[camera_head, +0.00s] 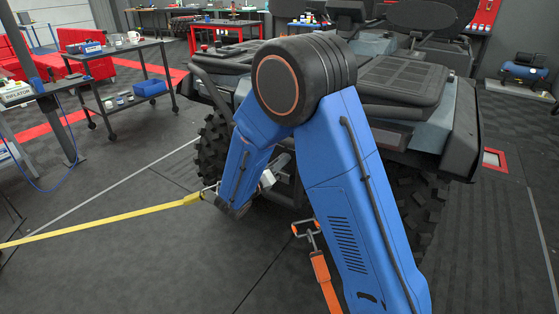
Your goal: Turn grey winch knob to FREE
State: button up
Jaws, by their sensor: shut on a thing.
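My blue arm rises from the lower right, bends at the dark elbow and reaches down to the front of a dark off-road vehicle (405,78). My gripper (269,178) is low at the vehicle's front, showing only as a small pale grey part beside the forearm's end. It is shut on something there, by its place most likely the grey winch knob. The fingertips, the knob and any FREE marking are hidden behind my arm, so the knob's angle cannot be told.
A taut yellow strap (110,222) runs left from a hook near my wrist. An orange strap (324,281) with a hook hangs close to my upper arm. A grey cart (122,49) stands at the left. A blue compressor (524,70) is far right.

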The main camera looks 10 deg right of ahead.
jog(key=o, duration=1.1)
jog(key=shift+s, duration=0.1)
jog(key=v, duration=1.7)
jog(key=shift+s+a+r, duration=0.15)
jog(key=shift+a, duration=0.05)
